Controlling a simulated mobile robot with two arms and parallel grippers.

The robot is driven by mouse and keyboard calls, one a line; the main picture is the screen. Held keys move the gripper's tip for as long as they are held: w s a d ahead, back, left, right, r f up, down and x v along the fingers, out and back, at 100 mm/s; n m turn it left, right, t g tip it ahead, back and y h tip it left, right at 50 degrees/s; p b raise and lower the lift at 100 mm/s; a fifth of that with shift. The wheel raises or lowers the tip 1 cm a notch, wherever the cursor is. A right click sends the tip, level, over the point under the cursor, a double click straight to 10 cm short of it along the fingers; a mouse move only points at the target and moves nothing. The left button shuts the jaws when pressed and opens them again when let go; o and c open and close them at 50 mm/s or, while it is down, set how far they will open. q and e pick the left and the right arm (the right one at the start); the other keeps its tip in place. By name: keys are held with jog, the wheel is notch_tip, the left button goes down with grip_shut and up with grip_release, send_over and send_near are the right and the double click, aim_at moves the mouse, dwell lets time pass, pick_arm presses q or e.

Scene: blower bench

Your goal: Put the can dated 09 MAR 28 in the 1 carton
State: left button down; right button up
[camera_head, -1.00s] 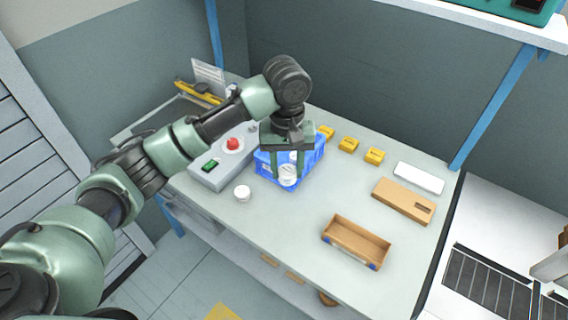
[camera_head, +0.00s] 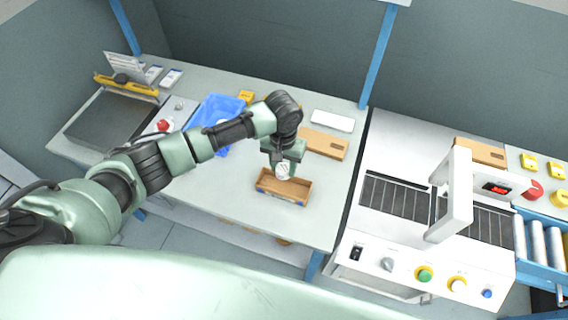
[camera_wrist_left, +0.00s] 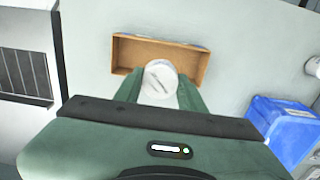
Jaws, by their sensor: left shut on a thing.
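My left gripper (camera_head: 283,167) is shut on a white can (camera_head: 282,172) and holds it over the open brown carton (camera_head: 284,192) on the bench. In the left wrist view the can (camera_wrist_left: 159,80) sits between the two green fingers, in front of the carton (camera_wrist_left: 196,66). The can overlaps the carton's near side in that view. I cannot tell whether the can's bottom is below the carton's rim. No date or number is readable on the can or carton. My right gripper does not show.
A blue crate (camera_head: 211,113) stands left of the carton, partly behind my arm. A flat brown box (camera_head: 325,144) and a white box (camera_head: 332,120) lie behind the carton. A conveyor machine (camera_head: 452,200) stands right of the bench. The bench's front is clear.

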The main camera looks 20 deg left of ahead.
pick_arm(q)
jog(key=shift+d+r+p, duration=0.1)
jog(key=shift+r+p, duration=0.05)
jog(key=shift+p, duration=0.2)
jog(key=shift+s+f, duration=0.1)
jog(key=shift+f, duration=0.15)
jog(key=shift+f+b, duration=0.55)
jog(key=shift+f, duration=0.4)
jog(key=shift+f+b, duration=0.85)
jog(key=shift+f, duration=0.9)
jog(key=shift+f+b, duration=0.85)
jog(key=shift+f, duration=0.85)
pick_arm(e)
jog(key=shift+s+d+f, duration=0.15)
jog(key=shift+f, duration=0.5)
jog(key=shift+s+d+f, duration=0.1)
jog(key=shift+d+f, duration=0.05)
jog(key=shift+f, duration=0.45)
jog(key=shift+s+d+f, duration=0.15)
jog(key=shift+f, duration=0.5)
pick_arm(q)
jog(key=c, duration=0.8)
grip_release()
jog(key=shift+c, duration=0.2)
jog(key=shift+o, duration=0.4)
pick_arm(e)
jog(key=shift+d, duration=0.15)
